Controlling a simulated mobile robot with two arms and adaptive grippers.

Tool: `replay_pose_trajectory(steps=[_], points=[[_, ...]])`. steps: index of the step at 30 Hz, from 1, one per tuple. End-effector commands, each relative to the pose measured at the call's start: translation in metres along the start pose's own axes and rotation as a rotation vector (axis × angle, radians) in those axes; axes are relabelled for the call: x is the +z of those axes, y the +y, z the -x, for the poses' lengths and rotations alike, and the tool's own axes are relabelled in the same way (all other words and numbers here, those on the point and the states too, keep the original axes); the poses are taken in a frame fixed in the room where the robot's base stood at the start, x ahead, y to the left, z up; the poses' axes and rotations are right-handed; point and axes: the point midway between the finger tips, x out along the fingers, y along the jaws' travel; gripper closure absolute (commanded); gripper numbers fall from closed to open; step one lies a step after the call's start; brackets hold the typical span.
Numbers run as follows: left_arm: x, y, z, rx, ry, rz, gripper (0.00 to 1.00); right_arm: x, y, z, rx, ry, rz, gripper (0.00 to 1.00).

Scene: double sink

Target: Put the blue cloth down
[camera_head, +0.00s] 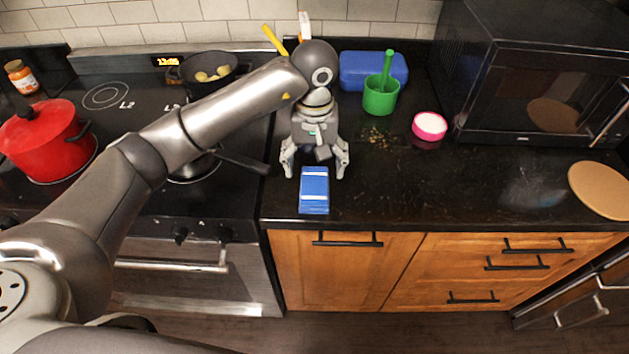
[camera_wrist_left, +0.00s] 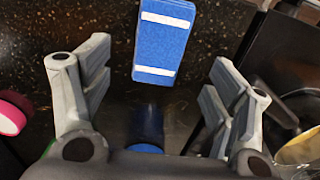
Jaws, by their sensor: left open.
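The blue cloth (camera_head: 314,192), folded into a small block with white stripes, lies on the black counter near its front edge. It also shows in the left wrist view (camera_wrist_left: 163,42), ahead of the fingers. My left gripper (camera_head: 314,172) is open just behind the cloth, with its fingers spread and pointing down. In the left wrist view the gripper (camera_wrist_left: 157,95) has nothing between its fingers, and the cloth is apart from both. My right gripper is not in view.
A stove with a red pot (camera_head: 45,140) and a pan (camera_head: 209,72) stands left. A blue box (camera_head: 358,68), a green mortar (camera_head: 380,98), a pink bowl (camera_head: 429,126) and a microwave (camera_head: 540,80) stand behind and right. The counter (camera_head: 440,190) right of the cloth is clear.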

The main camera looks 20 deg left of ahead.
Motion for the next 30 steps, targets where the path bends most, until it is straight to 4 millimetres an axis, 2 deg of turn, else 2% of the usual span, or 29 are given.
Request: replay_pose_trajectory(steps=[1,6,10,30], points=[[-0.002,0.001,0.008,0.002,0.006,-0.001,0.20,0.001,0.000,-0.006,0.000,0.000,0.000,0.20],[-0.001,0.000,0.031,0.001,0.003,0.000,0.20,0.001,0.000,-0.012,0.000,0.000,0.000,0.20],[0.000,0.000,0.042,0.001,0.001,0.000,0.20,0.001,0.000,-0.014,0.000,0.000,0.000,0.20],[0.000,0.000,0.045,0.001,-0.001,0.000,0.20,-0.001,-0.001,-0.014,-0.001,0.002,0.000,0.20]])
